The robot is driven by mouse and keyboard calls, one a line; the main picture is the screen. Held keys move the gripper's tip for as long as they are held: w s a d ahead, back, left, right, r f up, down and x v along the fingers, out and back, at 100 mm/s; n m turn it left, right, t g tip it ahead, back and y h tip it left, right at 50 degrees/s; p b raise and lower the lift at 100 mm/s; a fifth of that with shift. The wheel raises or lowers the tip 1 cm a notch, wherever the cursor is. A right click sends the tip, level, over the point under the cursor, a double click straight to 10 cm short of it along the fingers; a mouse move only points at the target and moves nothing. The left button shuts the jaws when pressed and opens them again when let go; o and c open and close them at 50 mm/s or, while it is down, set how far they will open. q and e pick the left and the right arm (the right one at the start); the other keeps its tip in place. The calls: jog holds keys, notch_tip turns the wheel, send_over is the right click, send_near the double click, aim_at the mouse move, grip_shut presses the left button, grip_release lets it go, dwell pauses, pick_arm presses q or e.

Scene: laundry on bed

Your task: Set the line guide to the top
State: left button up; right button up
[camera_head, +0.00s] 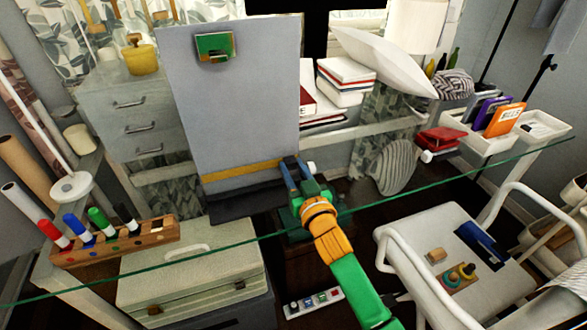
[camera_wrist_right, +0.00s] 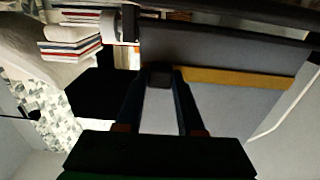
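A grey board (camera_head: 235,95) leans upright at the back, with a green and gold clip (camera_head: 214,46) near its top. The line guide, a yellow strip (camera_head: 240,172) above a dark bar (camera_head: 240,190), crosses the board near its bottom. It also shows in the right wrist view as a dark bar and yellow strip (camera_wrist_right: 230,77). My right gripper (camera_head: 293,172) is at the guide's right end, beside a white knob (camera_head: 311,166). In the right wrist view its fingers (camera_wrist_right: 160,88) sit close on both sides of a small dark block (camera_wrist_right: 160,75) on the guide. My left gripper is out of view.
A glass edge (camera_head: 400,184) runs across the front. A marker rack (camera_head: 115,243) and a pale case (camera_head: 190,275) stand at left. A white chair (camera_head: 440,230) with small items is at right. Books (camera_head: 345,75) and a pillow (camera_head: 385,60) lie right of the board.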

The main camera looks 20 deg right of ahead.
grip_shut()
dwell(1.0)
